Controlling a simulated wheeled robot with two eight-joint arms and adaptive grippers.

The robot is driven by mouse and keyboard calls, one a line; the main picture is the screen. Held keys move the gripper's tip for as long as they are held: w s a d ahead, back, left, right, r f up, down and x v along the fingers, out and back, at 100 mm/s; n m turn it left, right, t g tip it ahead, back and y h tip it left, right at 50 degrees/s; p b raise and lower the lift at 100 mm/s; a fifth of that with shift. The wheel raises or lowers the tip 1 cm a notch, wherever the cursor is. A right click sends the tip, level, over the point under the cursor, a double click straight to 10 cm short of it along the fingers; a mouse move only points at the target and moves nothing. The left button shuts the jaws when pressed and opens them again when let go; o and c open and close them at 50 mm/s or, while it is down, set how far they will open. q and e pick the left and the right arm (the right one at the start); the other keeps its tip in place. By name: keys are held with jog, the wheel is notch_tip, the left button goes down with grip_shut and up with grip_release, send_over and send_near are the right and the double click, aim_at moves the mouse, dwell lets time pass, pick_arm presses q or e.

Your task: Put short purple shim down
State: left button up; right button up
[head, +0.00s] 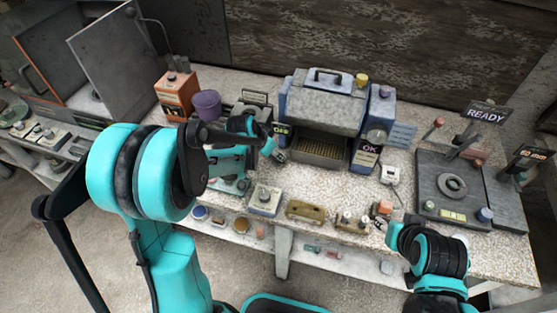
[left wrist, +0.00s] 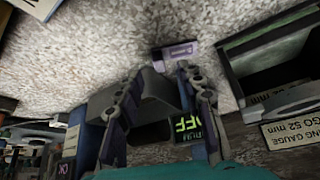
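The short purple shim (left wrist: 175,54) is a small purple block with a pale label, at the tips of my left gripper in the left wrist view. My left gripper (left wrist: 162,72) has its two fingers spread apart. The shim lies just past the fingertips, close to the right-hand finger and apart from the left-hand one. I cannot tell whether it touches the speckled worktop. In the head view my left gripper (head: 279,155) is low in front of the blue-grey machine, and the shim is not clear there. My right gripper (head: 384,219) is at the worktop's front edge, its fingers too small to read.
The blue-grey machine (head: 323,105) with a dark opening stands behind my left gripper. A purple cup (head: 207,105) and an orange box (head: 176,95) stand to its left. Small gauges and a brass block (head: 305,210) line the front edge. A grey plate (head: 452,186) is at right.

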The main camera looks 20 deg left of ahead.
pick_arm(q)
jog(key=b+x, duration=0.2)
jog(key=x, duration=0.3)
jog(key=shift+w+d, duration=0.2)
jog(key=shift+r, duration=0.2)
grip_shut()
jog(key=shift+r, duration=0.1)
